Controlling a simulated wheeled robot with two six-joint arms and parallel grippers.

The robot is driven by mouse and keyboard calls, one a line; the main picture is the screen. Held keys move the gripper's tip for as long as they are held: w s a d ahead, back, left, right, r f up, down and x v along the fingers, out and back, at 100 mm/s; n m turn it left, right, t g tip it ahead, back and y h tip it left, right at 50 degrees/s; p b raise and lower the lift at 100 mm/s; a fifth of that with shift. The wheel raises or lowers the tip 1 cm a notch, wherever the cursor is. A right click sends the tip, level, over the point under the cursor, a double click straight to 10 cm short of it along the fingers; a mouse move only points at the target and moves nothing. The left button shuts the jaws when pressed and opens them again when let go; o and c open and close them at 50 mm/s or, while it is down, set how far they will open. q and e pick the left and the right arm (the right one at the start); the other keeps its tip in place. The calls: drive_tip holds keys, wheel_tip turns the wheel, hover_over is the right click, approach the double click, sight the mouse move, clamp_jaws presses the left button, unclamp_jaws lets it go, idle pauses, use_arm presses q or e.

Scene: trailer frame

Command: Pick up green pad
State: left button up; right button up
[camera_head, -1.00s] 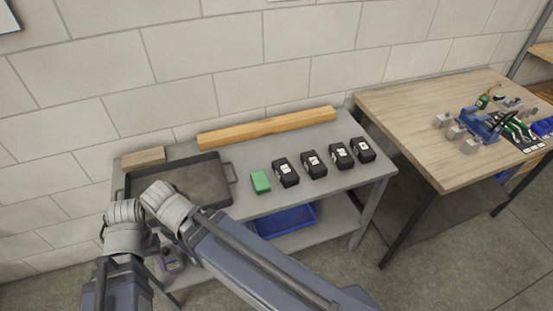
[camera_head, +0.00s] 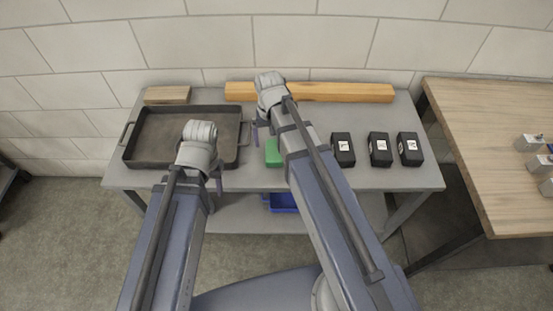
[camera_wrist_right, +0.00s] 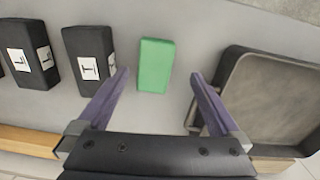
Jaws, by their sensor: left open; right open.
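The green pad (camera_head: 273,153) lies on the grey metal table (camera_head: 300,180), partly hidden by my right arm in the head view. In the right wrist view the whole green pad (camera_wrist_right: 155,65) shows, flat on the table, ahead of and between the spread fingers. My right gripper (camera_wrist_right: 158,85) is open and empty, and the pad is not held. In the head view my right gripper (camera_head: 262,130) is mostly hidden behind its wrist. My left gripper (camera_head: 219,183) is at the tray's front right corner, small in view, with nothing seen in it.
A dark tray (camera_head: 133,150) stands left of the pad. Several black labelled boxes (camera_head: 380,149) stand in a row to its right. A long wooden beam (camera_head: 340,93) and a short wood block (camera_head: 167,95) lie along the back. A blue bin (camera_head: 283,202) sits on the lower shelf.

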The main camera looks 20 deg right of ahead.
sight(274, 150)
drive_tip(key=shift+w+d+f+m, duration=0.45)
drive_tip(key=shift+w+d, duration=0.25)
drive_tip(key=shift+d, duration=0.15)
wheel_tip(274, 150, down, 2)
drive_tip(key=shift+f+b, duration=0.1)
drive_tip(key=shift+b, duration=1.05)
drive_tip(key=f+b, duration=0.3)
drive_tip(key=b, duration=0.1)
drive_tip(key=f+b, duration=0.1)
drive_tip(key=f, duration=0.1)
drive_tip(key=shift+w+a+f+b, duration=0.15)
drive_tip(key=shift+w+f+b, duration=0.1)
drive_tip(key=shift+f+b, duration=0.15)
use_arm(q)
wheel_tip(274, 150, down, 9)
drive_tip(key=shift+r, duration=0.2)
use_arm(e)
drive_tip(key=shift+r, duration=0.15)
drive_tip(key=c, duration=1.3)
